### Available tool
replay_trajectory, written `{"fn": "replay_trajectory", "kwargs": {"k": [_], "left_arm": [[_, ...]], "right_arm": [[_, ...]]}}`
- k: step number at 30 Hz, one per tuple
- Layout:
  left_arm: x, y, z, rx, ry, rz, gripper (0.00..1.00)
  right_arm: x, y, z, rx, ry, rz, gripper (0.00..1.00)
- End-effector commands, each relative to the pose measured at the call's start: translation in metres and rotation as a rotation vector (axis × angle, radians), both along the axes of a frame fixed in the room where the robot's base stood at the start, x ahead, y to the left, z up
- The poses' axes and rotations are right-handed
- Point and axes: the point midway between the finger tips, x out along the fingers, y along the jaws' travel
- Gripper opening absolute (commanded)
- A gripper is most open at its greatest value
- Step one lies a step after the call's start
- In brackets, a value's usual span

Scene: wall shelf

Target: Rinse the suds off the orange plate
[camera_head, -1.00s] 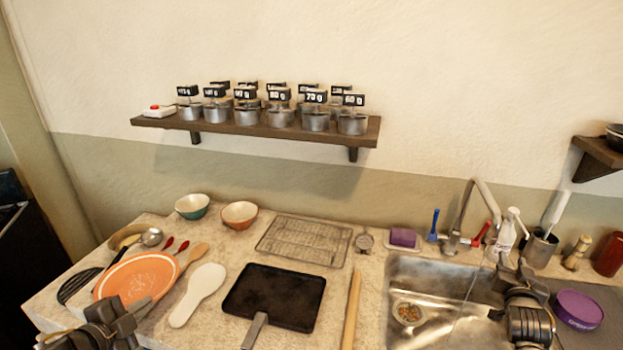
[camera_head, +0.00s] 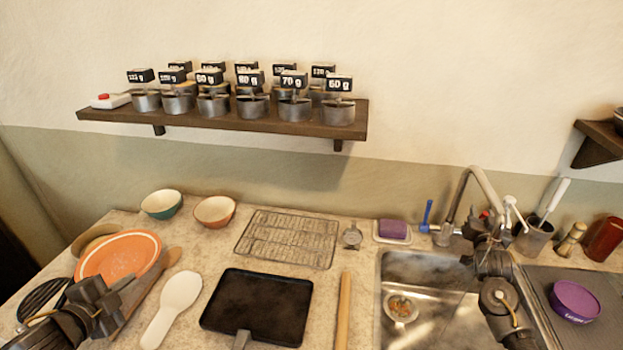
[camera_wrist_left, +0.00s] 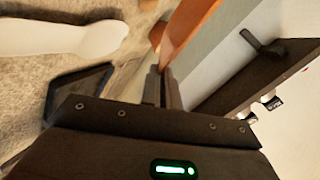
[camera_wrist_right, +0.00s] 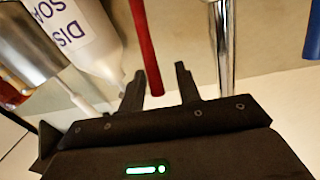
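The orange plate (camera_head: 118,254) is at the left of the counter in the head view, with faint pale marks on its face. My left gripper (camera_head: 122,286) is shut on its near rim. In the left wrist view the plate (camera_wrist_left: 186,32) stands edge-on between the close-set fingertips (camera_wrist_left: 165,85). My right gripper (camera_head: 490,240) is at the tap (camera_head: 474,190) behind the sink (camera_head: 440,325). In the right wrist view its fingers (camera_wrist_right: 160,85) are open, with the end of a red lever (camera_wrist_right: 146,45) between or just beyond them. Contact with the lever cannot be told.
A soap bottle (camera_wrist_right: 85,35) stands close to my right gripper. A strainer (camera_head: 402,308) lies in the sink. A black pan (camera_head: 258,305), rolling pin (camera_head: 344,312), white spoon rest (camera_head: 174,308) and wire rack (camera_head: 288,238) lie between plate and sink. A shelf (camera_head: 230,122) hangs above.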

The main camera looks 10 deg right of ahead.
Motion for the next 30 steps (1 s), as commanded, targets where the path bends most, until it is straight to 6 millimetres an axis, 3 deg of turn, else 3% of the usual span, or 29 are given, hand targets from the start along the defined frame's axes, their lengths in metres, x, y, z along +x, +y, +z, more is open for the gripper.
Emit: {"fn": "replay_trajectory", "kwargs": {"k": [6,16,24,30], "left_arm": [[0.0,0.0,0.007,0.0,-0.002,-0.001,0.0],[0.0,0.0,0.007,0.0,-0.003,-0.001,0.0],[0.0,-0.001,0.007,0.0,-0.003,-0.001,0.0],[0.0,-0.001,0.007,0.0,-0.003,-0.001,0.0]], "right_arm": [[0.018,-0.009,0.001,-0.001,0.0,0.001,0.33],[0.02,-0.011,0.0,0.0,0.0,0.001,0.33],[0.02,-0.011,0.0,0.0,0.0,0.0,0.0],[0.02,-0.011,0.0,0.0,-0.001,0.0,0.0]]}}
